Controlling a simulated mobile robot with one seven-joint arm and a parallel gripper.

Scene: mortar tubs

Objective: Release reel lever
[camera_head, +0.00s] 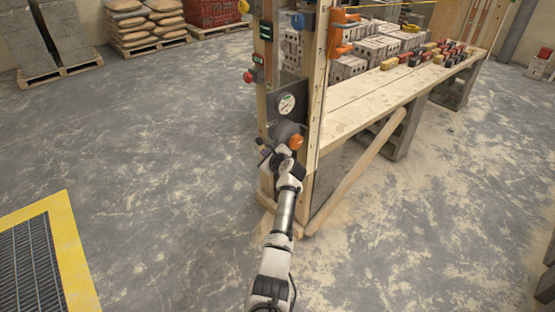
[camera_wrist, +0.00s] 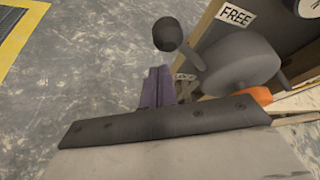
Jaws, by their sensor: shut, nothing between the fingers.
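The reel (camera_head: 287,131) is a dark grey drum on a wooden post, below a panel with a round gauge. In the wrist view the reel (camera_wrist: 240,72) fills the right centre. The reel lever (camera_wrist: 167,34) is a dark ball knob on a short rod, beside the "FREE" label (camera_wrist: 236,16). In the head view I cannot make the lever out clearly near my gripper. My gripper (camera_head: 268,153) is at the reel's lower left. In the wrist view its fingers (camera_wrist: 157,84) are shut and empty, below the knob and apart from it in the picture.
An orange knob (camera_head: 296,141) sits at the reel's right. A wooden bench (camera_head: 365,107) with blocks extends right, with a slanted brace (camera_head: 362,172) under it. A yellow-edged floor grate (camera_head: 30,262) lies at left. The floor between is clear.

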